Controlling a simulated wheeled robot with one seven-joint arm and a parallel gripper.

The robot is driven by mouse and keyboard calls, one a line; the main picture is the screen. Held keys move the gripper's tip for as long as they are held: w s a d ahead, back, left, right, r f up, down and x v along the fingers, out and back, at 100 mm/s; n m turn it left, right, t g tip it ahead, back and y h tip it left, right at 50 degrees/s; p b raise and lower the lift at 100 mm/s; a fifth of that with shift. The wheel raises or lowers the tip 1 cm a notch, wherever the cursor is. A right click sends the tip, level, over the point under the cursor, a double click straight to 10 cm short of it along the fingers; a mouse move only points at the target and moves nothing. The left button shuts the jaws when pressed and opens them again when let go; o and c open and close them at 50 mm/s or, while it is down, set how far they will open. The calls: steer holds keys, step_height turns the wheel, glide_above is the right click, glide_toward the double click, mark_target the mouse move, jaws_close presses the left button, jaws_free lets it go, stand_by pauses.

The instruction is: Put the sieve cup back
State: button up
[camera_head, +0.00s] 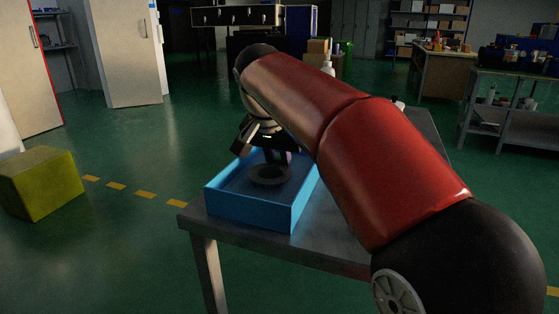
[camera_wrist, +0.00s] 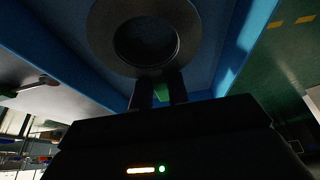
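A dark grey ring-shaped piece (camera_head: 270,174), which looks like the sieve cup, is inside the blue tray (camera_head: 245,214) near its middle. In the wrist view the round piece (camera_wrist: 101,35) shows a wide rim and a dark round opening. My gripper (camera_head: 278,157) is low over the tray, right at the rim of the ring. In the wrist view its two fingers (camera_wrist: 160,82) stand apart with a gap between them, their tips meeting the near edge of the rim in the picture. Whether they touch it cannot be told.
The tray stands on a grey metal table (camera_head: 290,250) at its left corner. A white bottle (camera_head: 328,68) stands behind my arm. A yellow-green block (camera_head: 42,184) is on the floor at left. My arm hides much of the tabletop.

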steer(key=o, duration=0.4)
steer(key=p+v, duration=0.3)
steer(key=v, duration=0.9)
steer(key=shift+r, duration=0.25)
